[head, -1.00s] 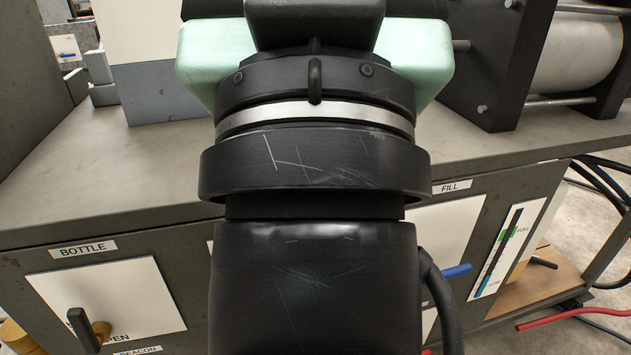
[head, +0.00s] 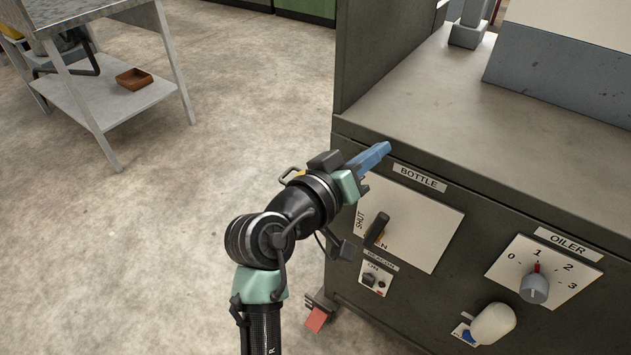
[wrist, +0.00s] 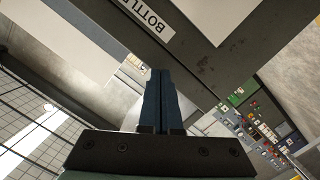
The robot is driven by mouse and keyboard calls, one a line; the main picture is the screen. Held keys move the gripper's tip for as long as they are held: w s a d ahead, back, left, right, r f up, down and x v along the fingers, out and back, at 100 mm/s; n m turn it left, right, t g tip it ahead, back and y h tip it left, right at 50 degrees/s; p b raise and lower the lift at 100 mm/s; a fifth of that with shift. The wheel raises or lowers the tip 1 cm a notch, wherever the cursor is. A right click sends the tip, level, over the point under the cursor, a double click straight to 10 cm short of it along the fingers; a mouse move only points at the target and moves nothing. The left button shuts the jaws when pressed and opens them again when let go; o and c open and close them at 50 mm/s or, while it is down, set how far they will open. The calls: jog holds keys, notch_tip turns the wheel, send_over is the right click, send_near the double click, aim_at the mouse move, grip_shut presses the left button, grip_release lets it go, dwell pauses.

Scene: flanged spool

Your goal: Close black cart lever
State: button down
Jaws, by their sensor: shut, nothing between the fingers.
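The black lever (head: 377,229) stands out from the white panel (head: 428,236) under the BOTTLE label (head: 419,177) on the grey cart. The panel's SHUT mark is to the lever's left; an OPEN mark, partly hidden, is below it. Which mark the lever points to is unclear. My gripper (head: 374,157) has blue fingers, closed together and empty. They are above the lever in the head view, near the cart's top front edge and left of the label. In the wrist view the closed fingers (wrist: 160,100) show below the BOTTLE label (wrist: 143,17); the lever is not seen there.
Below the lever is a BEACON switch (head: 376,279). To the right are the OILER dial (head: 535,287) and a pale rounded knob (head: 493,323). The cart top (head: 430,110) is bare near the front edge. Open floor lies left of the cart, with a metal table (head: 125,98) behind.

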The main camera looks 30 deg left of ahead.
aim_at(378, 227)
jog(key=s+a+f+n+h+p, duration=0.2)
jog(key=s+a+f+n+p, duration=0.35)
jog(key=s+f, duration=0.75)
jog(key=w+d+f+n+b, duration=0.1)
jog(key=w+d+n+b, duration=0.1)
jog(key=w+d, duration=0.3)
jog(key=shift+w+d+t+b, duration=0.3)
jog(key=shift+w+d, duration=0.05)
jog(key=shift+w, duration=1.95)
